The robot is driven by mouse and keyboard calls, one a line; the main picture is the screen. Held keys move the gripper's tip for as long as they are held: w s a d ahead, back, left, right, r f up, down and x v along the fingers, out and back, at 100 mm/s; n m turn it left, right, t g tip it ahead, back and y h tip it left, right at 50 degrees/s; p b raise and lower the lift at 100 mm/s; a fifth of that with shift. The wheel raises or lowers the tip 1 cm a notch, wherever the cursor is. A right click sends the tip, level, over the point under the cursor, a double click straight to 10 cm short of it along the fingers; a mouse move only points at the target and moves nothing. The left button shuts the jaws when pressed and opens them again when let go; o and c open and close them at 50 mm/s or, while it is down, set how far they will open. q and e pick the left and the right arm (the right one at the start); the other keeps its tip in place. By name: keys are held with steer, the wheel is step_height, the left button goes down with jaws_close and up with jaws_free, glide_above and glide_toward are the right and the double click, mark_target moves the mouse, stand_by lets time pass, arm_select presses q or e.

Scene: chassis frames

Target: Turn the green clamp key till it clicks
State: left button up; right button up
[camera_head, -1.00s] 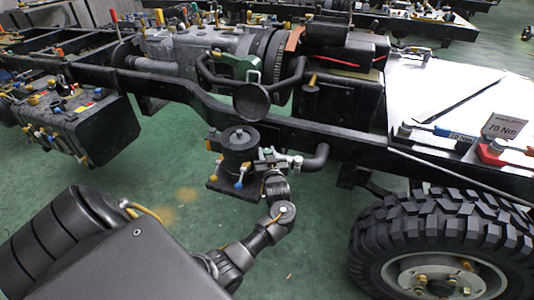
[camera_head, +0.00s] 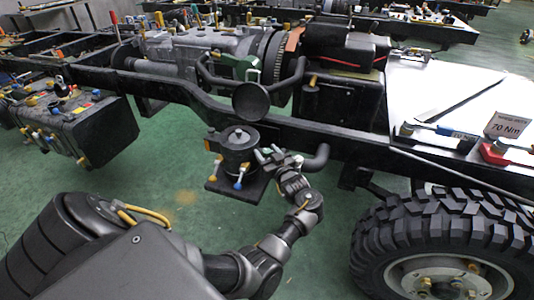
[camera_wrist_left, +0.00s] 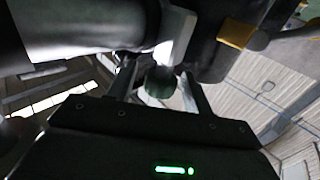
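My left gripper (camera_head: 270,156) is beside the right side of a black cylindrical unit (camera_head: 238,150) under the chassis rail, in the head view. In the left wrist view my left gripper (camera_wrist_left: 159,90) points up, its two fingers apart. A dark green rounded piece (camera_wrist_left: 160,82), probably the green clamp key, shows between the fingers, below a pale metal part. A gap seems to show on both sides of it, and I cannot tell whether either finger touches it. The key cannot be made out in the head view. My right gripper is not in view.
The black chassis rail (camera_head: 310,133) runs above the gripper, with a curved black pipe (camera_head: 316,160) close on its right. A large tyre (camera_head: 445,240) stands at the lower right. A green bracket (camera_head: 240,67) sits higher up. Green floor below is clear.

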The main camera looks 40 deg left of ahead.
arm_select(q)
steer(key=shift+s+a+r+m+t+h+p, duration=0.15)
steer(key=shift+m+t+h+p, duration=0.25)
steer(key=shift+m+t+p, duration=0.4)
steer(key=shift+a+m+t+h+p, duration=0.1)
steer(key=shift+m+t+h+p, duration=0.35)
steer(key=shift+t, duration=0.35)
steer(key=shift+m+t+h, duration=0.45)
steer(key=shift+t+h, duration=0.1)
steer(key=shift+t, duration=0.05)
steer(key=shift+m+t+h, duration=0.4)
steer(key=shift+m+t, duration=0.1)
steer(key=shift+s+d+m+t+h, duration=0.2)
steer(key=shift+d+m+t+h, duration=0.2)
steer(key=shift+t+h, duration=0.15)
steer(key=v, duration=1)
steer(key=s+d+f+m+g+h, duration=0.1)
steer(key=s+d+f+m+h, duration=0.1)
steer(key=f, duration=0.6)
steer(key=s+d+f+m+g+h+p, duration=0.1)
steer(key=s+d+f+m+h, duration=0.1)
steer(key=f, duration=0.7)
steer(key=s+d+f+m+g+h+p, duration=0.1)
steer(key=s+d+f+m+g+h, duration=0.1)
steer(key=f, duration=0.6)
steer(key=shift+s+d+f+m+h, duration=0.2)
steer(key=shift+s+f+m+h, duration=0.2)
steer(key=shift+s+m+h, duration=0.55)
